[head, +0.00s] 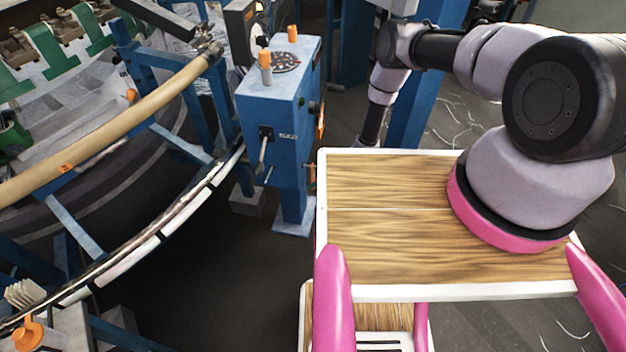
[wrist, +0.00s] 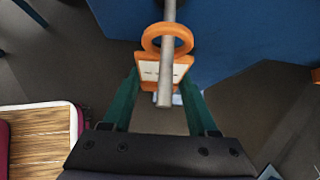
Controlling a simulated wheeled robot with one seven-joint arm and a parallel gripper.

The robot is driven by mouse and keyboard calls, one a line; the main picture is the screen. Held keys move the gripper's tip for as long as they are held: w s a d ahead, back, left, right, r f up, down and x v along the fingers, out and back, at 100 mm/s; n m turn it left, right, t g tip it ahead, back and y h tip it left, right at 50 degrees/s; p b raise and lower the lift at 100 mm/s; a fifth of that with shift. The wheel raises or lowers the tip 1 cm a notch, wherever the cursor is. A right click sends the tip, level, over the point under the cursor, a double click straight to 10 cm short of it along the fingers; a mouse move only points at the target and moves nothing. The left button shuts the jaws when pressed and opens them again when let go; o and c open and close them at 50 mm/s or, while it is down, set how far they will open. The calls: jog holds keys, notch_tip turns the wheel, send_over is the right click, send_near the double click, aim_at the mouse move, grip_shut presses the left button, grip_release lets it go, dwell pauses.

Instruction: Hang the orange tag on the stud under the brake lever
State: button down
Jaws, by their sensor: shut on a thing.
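The orange tag (wrist: 147,63) has a ring (wrist: 149,42) at its top and a pale printed label. My gripper (wrist: 163,82) is shut on the tag, with a green finger at each side. A grey round rod (wrist: 167,18), which looks like the brake lever, comes down from the top of the wrist view and crosses in front of the ring and tag. A dark round part (wrist: 180,47) shows behind the ring; I cannot tell whether it is the stud or whether the ring is around it. In the head view, my gripper and the tag cannot be made out clearly.
A blue control box (head: 277,118) stands on a post, with a small grey lever (head: 262,153) on its front. The blue surface (wrist: 240,35) is close behind the tag. A wooden-topped cart (head: 390,205) stands right of the box. The loom's curved rail (head: 165,232) runs at left.

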jog(key=shift+d, duration=0.15)
jog(key=shift+s+d+r, duration=0.1)
jog(key=shift+d+r, duration=0.15)
jog(key=shift+d, duration=0.2)
jog(key=shift+s+d+r, duration=0.1)
jog(key=shift+s+d, duration=0.05)
jog(key=shift+d, duration=0.65)
jog(key=shift+s+d+r, duration=0.1)
jog(key=shift+s+d, duration=0.1)
jog(key=shift+d, duration=0.6)
jog(key=shift+s+d+r, duration=0.1)
jog(key=shift+s+d, duration=0.05)
jog(key=shift+d, duration=0.65)
